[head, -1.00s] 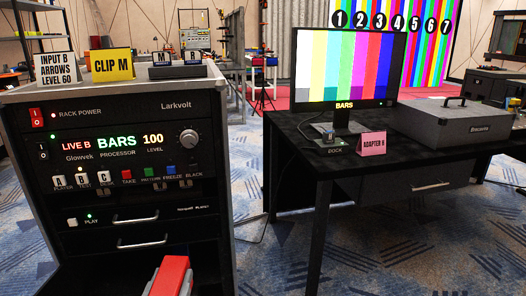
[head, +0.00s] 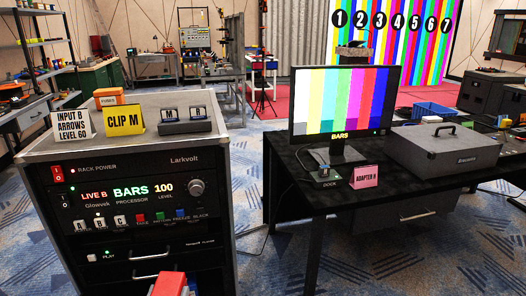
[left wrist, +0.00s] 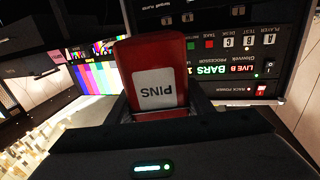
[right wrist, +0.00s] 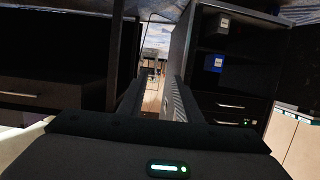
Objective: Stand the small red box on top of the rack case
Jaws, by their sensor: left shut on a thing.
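The small red box (left wrist: 153,55), with a white label reading "PINS", is held between the fingers of my left gripper (left wrist: 157,108). In the head view, the red box (head: 170,284) shows only partly at the bottom edge, in front of the rack case's lower front. The rack case (head: 140,97) is a black-fronted cabinet with a grey top, on the left. The held box is below the level of that top. My right gripper (right wrist: 158,85) is open, with nothing between its fingers; it is not in the head view.
On the rack top stand a white card (head: 74,122), a yellow "CLIP M" card (head: 124,119), a dark unit with two small blocks (head: 185,121) and an orange box (head: 107,97). A desk with a monitor (head: 340,105) stands to the right.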

